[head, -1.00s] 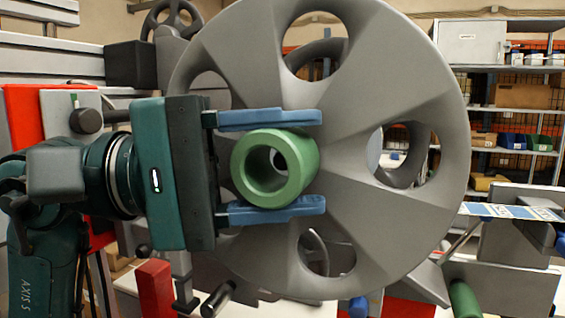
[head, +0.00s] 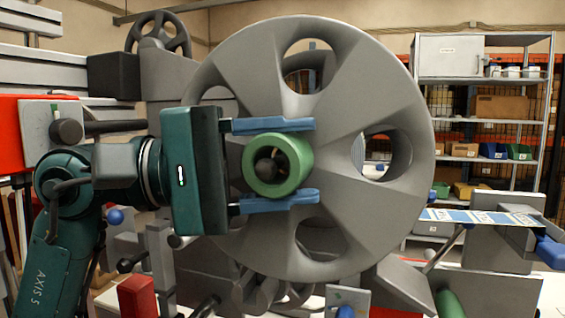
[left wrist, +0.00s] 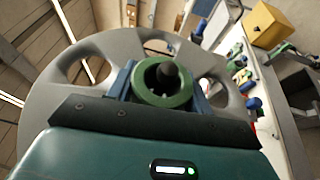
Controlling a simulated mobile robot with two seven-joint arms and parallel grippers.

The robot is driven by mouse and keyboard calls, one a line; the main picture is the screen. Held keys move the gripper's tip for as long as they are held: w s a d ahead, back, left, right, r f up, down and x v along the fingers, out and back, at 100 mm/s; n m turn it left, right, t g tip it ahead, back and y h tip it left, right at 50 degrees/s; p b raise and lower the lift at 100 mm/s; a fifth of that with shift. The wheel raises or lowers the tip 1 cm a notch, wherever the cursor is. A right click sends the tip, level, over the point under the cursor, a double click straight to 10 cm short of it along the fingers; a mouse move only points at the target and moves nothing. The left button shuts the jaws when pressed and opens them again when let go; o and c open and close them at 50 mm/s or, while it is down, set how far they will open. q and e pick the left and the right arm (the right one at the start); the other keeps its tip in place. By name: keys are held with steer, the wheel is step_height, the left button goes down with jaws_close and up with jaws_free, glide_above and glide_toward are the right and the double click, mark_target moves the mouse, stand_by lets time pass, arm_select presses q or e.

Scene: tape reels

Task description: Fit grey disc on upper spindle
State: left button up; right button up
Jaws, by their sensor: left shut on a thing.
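The grey disc (head: 385,105) is a large spoked reel with oval holes and a green hub (head: 296,165) at its middle. It stands upright, facing me. My left gripper (head: 275,161) is shut on the green hub, with one blue finger above it and one below. A dark rounded spindle tip (head: 265,167) shows inside the hub's bore. The left wrist view also shows the disc (left wrist: 60,105), the hub (left wrist: 150,98) and the dark tip (left wrist: 168,72) in the bore. How deep the spindle sits in the bore is hard to tell. My right gripper is not in view.
A smaller grey wheel (head: 160,35) stands at the upper left. A blue-and-white strip (head: 480,217) runs at the right near a blue knob (head: 551,252). A red block (head: 138,297) is at the lower left. Shelves (head: 480,100) stand behind.

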arm_select(q)
steer(key=shift+r, duration=0.1)
steer(key=shift+w+d, duration=0.3)
steer(key=shift+w, duration=0.6)
steer(key=shift+w+d, duration=0.25)
steer(key=shift+w, duration=0.65)
steer(key=shift+w, duration=0.1)
steer(key=shift+w+d, duration=0.2)
steer(key=shift+w, duration=0.15)
steer(key=o, duration=1.3)
